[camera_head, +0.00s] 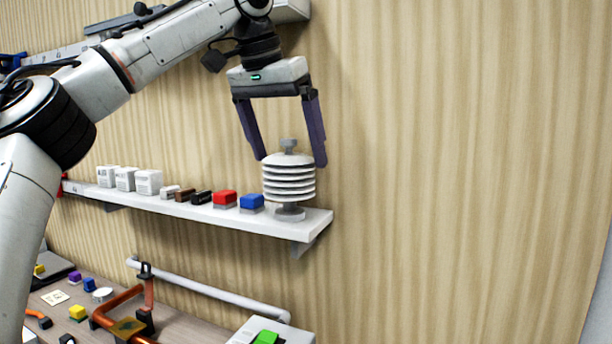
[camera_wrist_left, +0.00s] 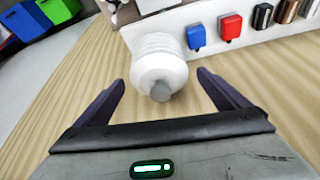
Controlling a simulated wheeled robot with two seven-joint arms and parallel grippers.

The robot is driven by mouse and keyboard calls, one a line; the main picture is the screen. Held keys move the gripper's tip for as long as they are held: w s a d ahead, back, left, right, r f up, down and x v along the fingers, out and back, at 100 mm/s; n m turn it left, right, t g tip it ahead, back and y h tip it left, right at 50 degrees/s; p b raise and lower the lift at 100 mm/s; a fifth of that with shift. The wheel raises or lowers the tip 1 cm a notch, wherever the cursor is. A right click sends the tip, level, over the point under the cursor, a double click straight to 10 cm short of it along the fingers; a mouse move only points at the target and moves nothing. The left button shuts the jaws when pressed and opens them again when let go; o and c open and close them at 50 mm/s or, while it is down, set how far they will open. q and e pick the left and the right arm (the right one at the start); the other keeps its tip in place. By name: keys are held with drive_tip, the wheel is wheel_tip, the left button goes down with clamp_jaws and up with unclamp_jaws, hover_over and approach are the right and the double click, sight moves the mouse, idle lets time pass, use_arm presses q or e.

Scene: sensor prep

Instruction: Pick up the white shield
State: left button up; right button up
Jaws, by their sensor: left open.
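The white shield (camera_head: 289,180) is a stack of white ribbed discs with a grey knob on top and a grey foot. It stands upright at the right end of the wall shelf. My left gripper (camera_head: 292,163) comes down from above, open, with its purple fingers at either side of the shield's top. In the left wrist view the shield (camera_wrist_left: 158,62) shows between the two fingers, its grey knob toward the gripper. I cannot tell whether a finger touches it. My right gripper is not in view.
The white shelf (camera_head: 318,222) also holds a blue block (camera_head: 251,202) close left of the shield, a red block (camera_head: 225,198), small dark and brown parts, and white boxes (camera_head: 148,182). Below are a copper pipe and a green block (camera_head: 265,338). The wall at right is clear.

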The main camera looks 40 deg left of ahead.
sight(293, 182)
use_arm(q)
drive_tip(key=x, duration=0.6)
drive_tip(key=shift+s+f, duration=0.2)
drive_tip(key=shift+s, duration=0.1)
drive_tip(key=shift+w+f, duration=0.25)
drive_tip(key=shift+f, duration=0.2)
drive_tip(key=c, duration=1.2)
drive_tip(key=shift+r, duration=0.1)
